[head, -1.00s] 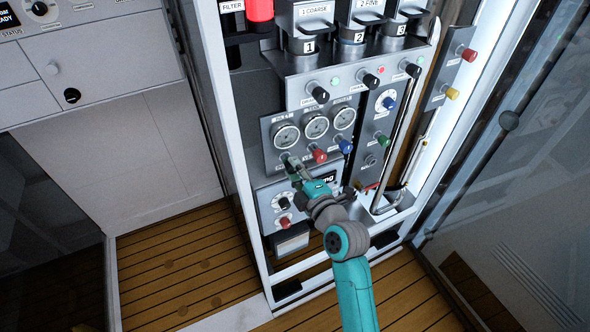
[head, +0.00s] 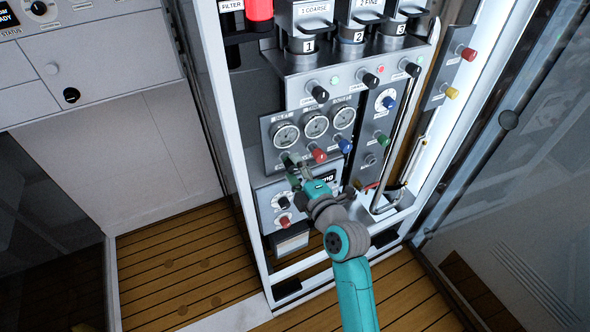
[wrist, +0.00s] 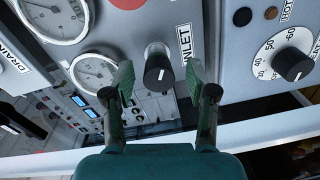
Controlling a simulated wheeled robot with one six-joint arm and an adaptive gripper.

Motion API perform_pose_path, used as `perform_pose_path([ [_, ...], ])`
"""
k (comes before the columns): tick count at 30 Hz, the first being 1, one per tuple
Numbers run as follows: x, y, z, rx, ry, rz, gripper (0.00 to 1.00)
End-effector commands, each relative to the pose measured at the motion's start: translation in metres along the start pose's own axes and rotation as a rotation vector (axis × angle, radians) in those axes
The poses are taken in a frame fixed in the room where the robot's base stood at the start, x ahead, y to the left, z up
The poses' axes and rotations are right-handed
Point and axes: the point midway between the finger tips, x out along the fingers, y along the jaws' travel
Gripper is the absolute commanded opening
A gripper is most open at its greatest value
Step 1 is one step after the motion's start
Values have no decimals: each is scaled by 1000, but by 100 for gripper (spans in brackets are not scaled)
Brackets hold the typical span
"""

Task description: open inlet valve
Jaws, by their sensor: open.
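The inlet valve knob (wrist: 158,68) is black with a white pointer line, and the word INLET is printed beside it in the wrist view. My gripper (wrist: 161,82) is open, with one green finger on each side of the knob. Gaps show between the knob and both fingers, so it is not gripped. In the head view my gripper (head: 294,170) is at the panel just below the left gauge (head: 285,134). There its fingers largely hide the inlet knob.
A red knob (head: 319,155) and a blue knob (head: 345,146) sit close to the right of my gripper. Below it are a dial with a black knob (head: 282,202) and a red knob (head: 285,221). Upright pipes (head: 402,130) stand at the panel's right.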

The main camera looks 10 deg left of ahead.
Motion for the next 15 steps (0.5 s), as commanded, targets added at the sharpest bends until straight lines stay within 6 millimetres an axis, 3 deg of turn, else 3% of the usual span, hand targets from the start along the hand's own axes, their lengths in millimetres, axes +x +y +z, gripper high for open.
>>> perform_pose_path([
  [5, -19, -1, 1, 1, -1, 0, 57],
  [15, -85, -1, 1, 2, -3, -1, 57],
])
